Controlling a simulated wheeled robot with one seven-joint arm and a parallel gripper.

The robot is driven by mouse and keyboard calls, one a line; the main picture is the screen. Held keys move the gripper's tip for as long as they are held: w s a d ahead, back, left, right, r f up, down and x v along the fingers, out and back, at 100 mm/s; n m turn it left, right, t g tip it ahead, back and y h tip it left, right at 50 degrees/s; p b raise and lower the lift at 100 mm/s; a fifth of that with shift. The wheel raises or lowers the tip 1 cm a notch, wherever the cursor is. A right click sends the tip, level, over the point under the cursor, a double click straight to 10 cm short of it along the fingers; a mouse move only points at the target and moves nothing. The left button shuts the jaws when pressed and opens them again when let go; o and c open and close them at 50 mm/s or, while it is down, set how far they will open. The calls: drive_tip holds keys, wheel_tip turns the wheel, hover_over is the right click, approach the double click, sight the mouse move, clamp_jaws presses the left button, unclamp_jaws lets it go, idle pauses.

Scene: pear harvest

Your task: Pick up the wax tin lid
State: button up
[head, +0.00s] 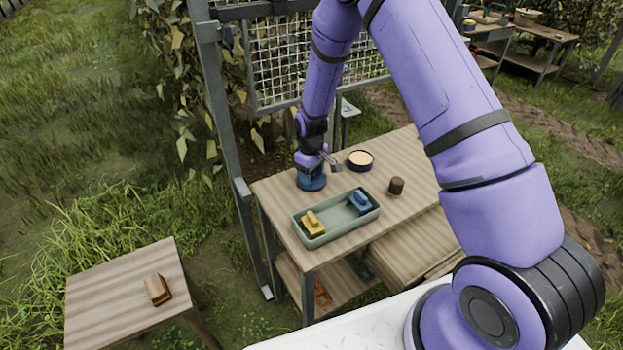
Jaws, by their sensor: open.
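A round dark blue tin (360,161) with a pale cream top or filling stands on the wooden bench. A blue round piece (312,183) is on the bench to its left, partly hidden by my wrist; it may be the wax tin lid, but I cannot tell for sure. My gripper (336,162) is low over the bench between the two, its grey fingers open and pointing right toward the tin. Nothing shows between the fingers. The small size hides whether they touch anything.
A green-grey tray (335,232) holds a yellow block (314,223) and a blue block (360,203). A dark brown cylinder (396,186) stands right of the tin. A post and wire mesh (300,62) rise behind the bench. A small table (110,300) holds a brown block (158,290).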

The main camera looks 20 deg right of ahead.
drive_tip(key=c, duration=1)
